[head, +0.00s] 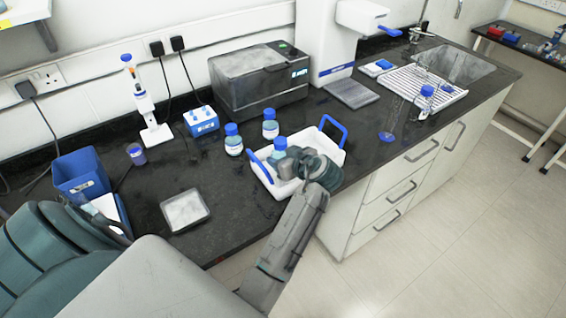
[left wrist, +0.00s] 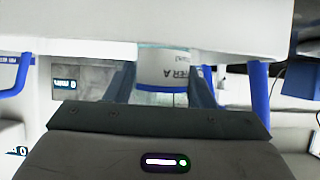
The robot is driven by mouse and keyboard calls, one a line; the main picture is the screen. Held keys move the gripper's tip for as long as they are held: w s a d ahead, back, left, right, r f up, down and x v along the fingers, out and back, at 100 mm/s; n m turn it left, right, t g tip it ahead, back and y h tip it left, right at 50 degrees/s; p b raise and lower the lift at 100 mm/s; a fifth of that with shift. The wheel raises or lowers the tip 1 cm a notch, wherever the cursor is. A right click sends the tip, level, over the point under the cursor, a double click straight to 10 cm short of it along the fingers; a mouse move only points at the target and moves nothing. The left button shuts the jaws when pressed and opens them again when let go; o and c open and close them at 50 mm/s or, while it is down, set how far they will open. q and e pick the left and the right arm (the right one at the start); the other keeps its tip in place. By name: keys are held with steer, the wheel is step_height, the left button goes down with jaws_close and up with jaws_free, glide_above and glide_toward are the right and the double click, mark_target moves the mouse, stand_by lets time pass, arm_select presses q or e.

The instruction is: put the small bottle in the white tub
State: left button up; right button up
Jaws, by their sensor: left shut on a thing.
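The white tub (head: 268,183) with two blue handles stands on the dark bench near its front edge. My left gripper (head: 288,162) is over the tub's inside, pointing left. It is shut on a small bottle (head: 281,151) with a blue cap. In the left wrist view the bottle (left wrist: 164,72) shows between the two fingers (left wrist: 163,90), with a white printed label. The tub's white wall (left wrist: 150,22) and blue handles also show there. Whether the bottle's base touches the tub floor is hidden. My right gripper is not in view.
Two more blue-capped bottles (head: 233,141) (head: 270,125) stand just behind the tub. A grey box-shaped machine (head: 262,85) is behind them. A small square tray (head: 185,210) and a blue bin (head: 82,175) are to the left. Bare bench lies between tray and tub.

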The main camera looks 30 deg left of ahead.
arm_select(q)
step_height(320, 180, down, 2)
steer(key=shift+f+p, duration=0.2)
steer(key=shift+p, duration=0.2)
steer(key=shift+d+f, duration=0.1)
steer(key=shift+f, duration=0.25)
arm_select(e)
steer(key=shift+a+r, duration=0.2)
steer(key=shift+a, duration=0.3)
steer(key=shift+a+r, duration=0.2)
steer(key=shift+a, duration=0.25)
arm_select(q)
steer(key=o, duration=1.1)
steer(key=shift+f, duration=0.1)
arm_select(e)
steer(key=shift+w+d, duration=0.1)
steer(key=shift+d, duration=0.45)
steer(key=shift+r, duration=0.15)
